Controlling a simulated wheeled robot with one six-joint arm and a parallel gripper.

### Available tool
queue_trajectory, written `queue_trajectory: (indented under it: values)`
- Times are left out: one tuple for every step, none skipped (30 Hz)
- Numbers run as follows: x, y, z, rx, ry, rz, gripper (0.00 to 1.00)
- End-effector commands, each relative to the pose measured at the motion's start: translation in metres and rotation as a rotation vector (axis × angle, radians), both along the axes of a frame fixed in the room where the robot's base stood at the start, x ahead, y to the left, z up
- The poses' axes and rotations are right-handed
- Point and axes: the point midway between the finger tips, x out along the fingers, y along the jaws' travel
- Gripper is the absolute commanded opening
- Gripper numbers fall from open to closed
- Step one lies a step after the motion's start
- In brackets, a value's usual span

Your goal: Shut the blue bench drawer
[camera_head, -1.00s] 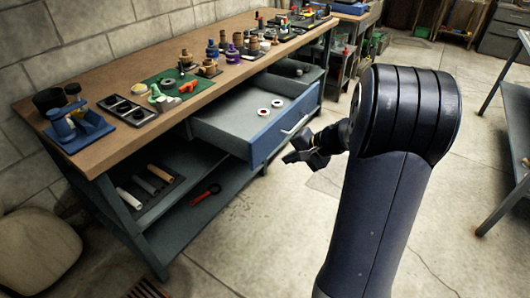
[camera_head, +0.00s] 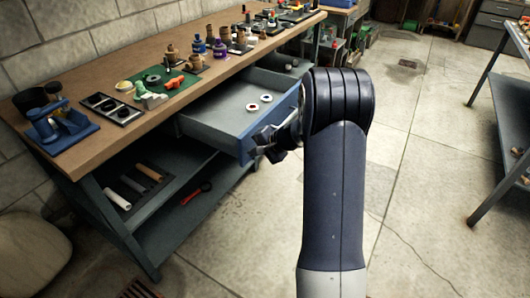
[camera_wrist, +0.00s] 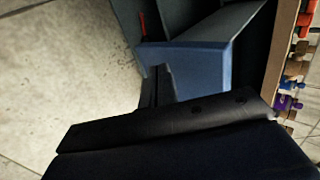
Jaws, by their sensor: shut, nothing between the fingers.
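The blue bench drawer (camera_head: 222,121) stands pulled out from under the wooden workbench top, with two small rings (camera_head: 258,102) inside. Its blue front also shows in the wrist view (camera_wrist: 203,66). My gripper (camera_head: 262,151) is shut and empty, just in front of the drawer front, towards its near left end. In the wrist view the fingers (camera_wrist: 158,86) overlap the edge of the blue front; I cannot tell whether they touch it. My arm hides part of the front and its handle.
The workbench (camera_head: 75,151) carries a blue tool holder (camera_head: 58,122), a green mat and several small items. Its lower shelf holds rolls and a red-handled tool (camera_head: 196,193). Another bench (camera_head: 503,110) stands at the right. The floor between is clear.

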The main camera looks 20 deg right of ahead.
Motion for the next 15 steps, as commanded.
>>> queue_trajectory:
  values:
    - [0.0024,0.0026,0.0,0.0,0.001,0.002,0.0]
    - [0.0035,0.0036,-0.0002,0.0,0.001,0.002,0.0]
    - [0.0045,0.0044,-0.0004,0.0,0.001,0.002,0.0]
    - [0.0051,0.0047,-0.0004,0.0,0.001,0.002,0.0]
    - [0.0054,0.005,-0.0004,0.0,0.001,0.001,0.0]
    - [0.0057,0.0051,-0.0005,0.0,0.001,0.001,0.0]
    - [0.0057,0.005,-0.0005,0.0,0.001,0.001,0.0]
    - [0.0057,0.0049,-0.0006,0.0,0.001,0.001,0.0]
    - [0.0056,0.0049,-0.0005,0.0,0.001,0.001,0.0]
    - [0.0056,0.0048,-0.0004,0.0,0.001,0.001,0.0]
    - [0.0055,0.0048,-0.0005,0.0,0.001,0.001,0.0]
    - [0.0055,0.0048,-0.0004,0.0,0.001,0.001,0.0]
    - [0.0055,0.0048,-0.0004,0.0,0.001,0.001,0.0]
    - [0.0056,0.0048,-0.0004,0.0,0.001,0.001,0.0]
    - [0.006,0.0052,-0.0005,0.0,0.001,0.001,0.0]
